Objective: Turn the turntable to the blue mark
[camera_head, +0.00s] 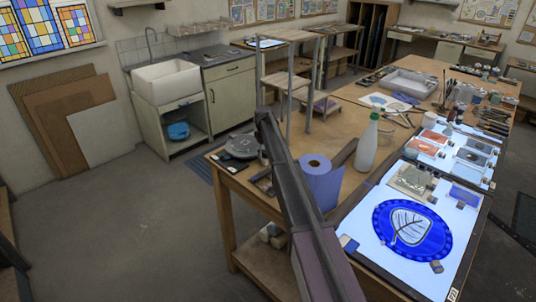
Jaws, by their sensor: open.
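A round grey disc, which looks like the turntable (241,147), sits at the left end of the wooden workbench. Its right side is partly covered by my dark arm, which rises from the bottom middle of the picture toward it. I cannot make out a blue mark on the disc at this size. My gripper's fingers do not show; the far end of the arm hides that area, so I cannot tell whether it touches the disc.
A blue paper roll (321,182) and a white spray bottle (368,145) stand right of the arm. A lit light table (357,222) holds a blue round glass piece (386,232) with a leaf design. A sink (174,81) is behind; the floor (120,225) at left is clear.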

